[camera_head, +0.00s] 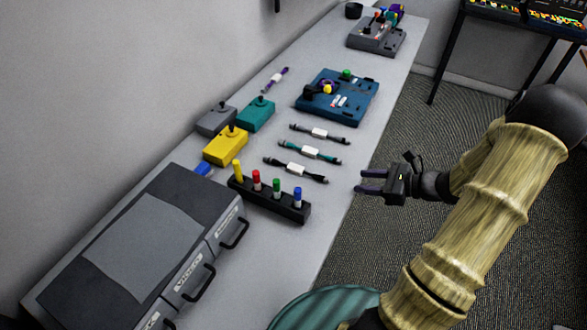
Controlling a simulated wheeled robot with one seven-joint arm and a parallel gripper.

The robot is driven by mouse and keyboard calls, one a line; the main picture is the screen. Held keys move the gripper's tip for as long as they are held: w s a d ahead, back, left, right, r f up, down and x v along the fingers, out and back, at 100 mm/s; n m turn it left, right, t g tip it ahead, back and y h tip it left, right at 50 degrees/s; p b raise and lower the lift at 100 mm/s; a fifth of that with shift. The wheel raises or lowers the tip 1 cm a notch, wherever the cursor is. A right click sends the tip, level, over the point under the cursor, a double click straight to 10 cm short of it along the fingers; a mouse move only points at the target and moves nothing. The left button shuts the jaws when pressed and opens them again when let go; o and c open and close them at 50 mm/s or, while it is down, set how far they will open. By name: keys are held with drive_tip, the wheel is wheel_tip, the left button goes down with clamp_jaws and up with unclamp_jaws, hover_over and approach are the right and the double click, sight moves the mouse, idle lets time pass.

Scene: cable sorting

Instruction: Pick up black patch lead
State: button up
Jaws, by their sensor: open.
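Three short patch leads with white labels lie side by side on the grey bench. The nearest lead (318,179) looks black, the middle lead (328,157) is teal with black ends, and the farthest lead (337,139) looks dark grey or black. At this size I cannot be sure which of the two dark ones is the black patch lead. My gripper (359,181) is open and empty, its fingers pointing left at the bench's right edge. It is to the right of the nearest lead and apart from it.
A black rack (262,202) with several coloured pegs stands just in front of the leads. Behind them is a blue tray (365,105). Yellow (225,148), teal (257,115) and grey joystick boxes stand left. A purple lead (284,72) lies farther back. A grey drawer case (160,200) fills the front.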

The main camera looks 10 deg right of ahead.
approach(321, 176)
drive_tip(key=x, duration=0.3)
drive_tip(key=shift+s+a+p, duration=0.1)
drive_tip(key=shift+a+p, duration=0.25)
drive_tip(key=shift+a, duration=0.15)
drive_tip(key=shift+a+f, duration=0.1)
drive_tip(key=shift+a, duration=0.1)
drive_tip(key=x, duration=0.3)
drive_tip(key=p+x, duration=0.1)
drive_tip(key=x, duration=0.1)
drive_tip(key=shift+w+f, duration=0.15)
drive_tip(key=shift+w, duration=0.2)
drive_tip(key=shift+d, duration=0.25)
clamp_jaws()
